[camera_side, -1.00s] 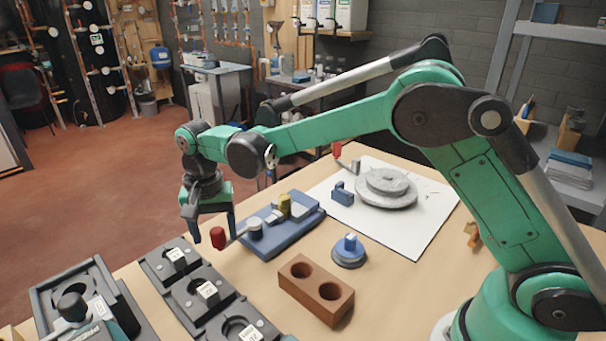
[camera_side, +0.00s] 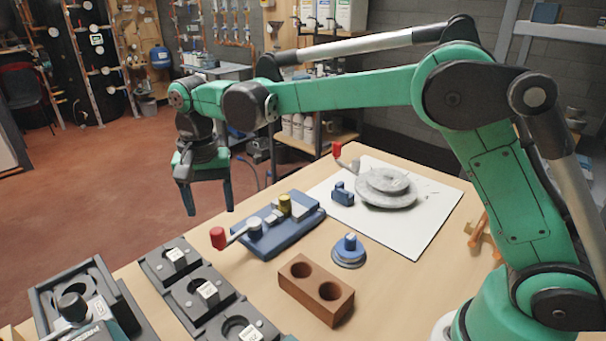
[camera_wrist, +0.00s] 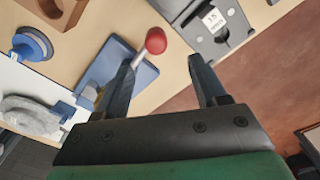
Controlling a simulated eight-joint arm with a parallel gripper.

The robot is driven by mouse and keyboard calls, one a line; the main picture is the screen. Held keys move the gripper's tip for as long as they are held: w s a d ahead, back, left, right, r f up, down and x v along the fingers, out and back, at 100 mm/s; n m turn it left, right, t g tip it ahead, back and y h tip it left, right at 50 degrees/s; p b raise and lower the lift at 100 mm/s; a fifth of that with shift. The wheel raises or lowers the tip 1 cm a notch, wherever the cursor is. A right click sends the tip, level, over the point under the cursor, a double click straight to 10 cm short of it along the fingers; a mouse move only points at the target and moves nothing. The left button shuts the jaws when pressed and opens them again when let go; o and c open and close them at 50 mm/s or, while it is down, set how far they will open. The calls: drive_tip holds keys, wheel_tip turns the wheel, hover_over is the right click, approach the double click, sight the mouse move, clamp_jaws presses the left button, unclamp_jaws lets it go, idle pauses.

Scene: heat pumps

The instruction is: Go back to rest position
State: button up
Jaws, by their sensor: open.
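My gripper (camera_side: 208,205) is open and empty, with its two fingers pointing down. It hangs in the air left of the blue fixture (camera_side: 283,226) with the red-knobbed lever (camera_side: 218,238), and is apart from both. In the wrist view my gripper (camera_wrist: 165,68) shows its spread fingers, with the red knob (camera_wrist: 155,40) seen between them and the bench below. My arm is raised above the bench.
Black fixtures (camera_side: 190,287) line the bench's front left. A brown block with two holes (camera_side: 316,290) and a blue-topped round part (camera_side: 349,249) sit mid-bench. A grey stepped disc (camera_side: 387,188) rests on a white sheet (camera_side: 425,228). Air around my gripper is clear.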

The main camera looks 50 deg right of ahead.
drive_tip(key=s+d+r+n+t, duration=0.3)
drive_tip(key=s+d+r, duration=0.2)
drive_tip(key=s+d, duration=0.15)
drive_tip(key=s+d+f+n+t, duration=0.3)
drive_tip(key=s+d+n+t, duration=0.1)
drive_tip(key=s, duration=0.4)
drive_tip(key=shift+s+d+f, duration=0.15)
drive_tip(key=shift+s+d, duration=0.1)
drive_tip(key=shift+s, duration=0.05)
